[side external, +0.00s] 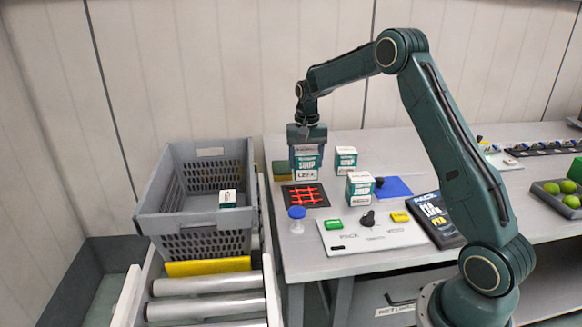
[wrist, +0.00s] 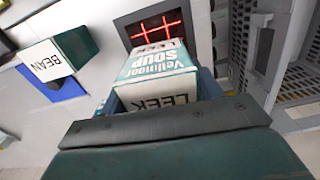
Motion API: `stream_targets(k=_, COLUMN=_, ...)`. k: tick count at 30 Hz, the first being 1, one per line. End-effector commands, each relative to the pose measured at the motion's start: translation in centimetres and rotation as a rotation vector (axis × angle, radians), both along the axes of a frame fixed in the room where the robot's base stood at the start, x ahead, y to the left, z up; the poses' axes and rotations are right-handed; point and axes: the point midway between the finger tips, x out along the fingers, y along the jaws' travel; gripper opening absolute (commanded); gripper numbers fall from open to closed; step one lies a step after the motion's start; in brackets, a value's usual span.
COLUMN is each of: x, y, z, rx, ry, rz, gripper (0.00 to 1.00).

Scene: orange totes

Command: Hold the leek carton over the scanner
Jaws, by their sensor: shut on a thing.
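My gripper (side external: 307,145) is shut on the leek carton (side external: 306,168), a white and green soup box. In the side view the carton hangs upright just above the far edge of the scanner (side external: 306,195), a dark square plate with glowing red lines. In the wrist view the carton (wrist: 160,72) fills the middle, with "LEEK" and "SOUP" readable. The scanner (wrist: 152,27) shows beyond it there, its red lines partly hidden by the carton. The fingers are mostly hidden behind my gripper body in the wrist view.
A soup carton (side external: 359,189) stands near a blue mat (side external: 393,187); another (side external: 346,160) stands behind. The wrist view shows a BEAN carton (wrist: 52,64). A grey crate (side external: 195,150) holding one carton stands left. A clear jar with blue lid (side external: 297,219) stands before the scanner.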

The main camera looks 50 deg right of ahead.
Motion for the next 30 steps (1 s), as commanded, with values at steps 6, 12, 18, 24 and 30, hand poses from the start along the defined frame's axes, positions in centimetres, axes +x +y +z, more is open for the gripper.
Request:
stream_targets(k=6, x=0.0, y=0.0, z=-2.0, rx=0.0, ry=0.0, rz=0.0, gripper=0.33)
stream_targets(k=12, x=0.0, y=0.0, z=-3.1, rx=0.0, ry=0.0, rz=0.0, gripper=0.33)
stream_targets(k=18, x=0.0, y=0.0, z=-3.5, rx=-0.001, ry=-0.001, rz=0.0, gripper=0.33)
stream_targets(k=24, x=0.0, y=0.0, z=-3.5, rx=-0.001, ry=-0.001, rz=0.0, gripper=0.33)
stream_targets(k=30, x=0.0, y=0.0, z=-3.2, rx=-0.001, ry=-0.002, rz=0.0, gripper=0.33)
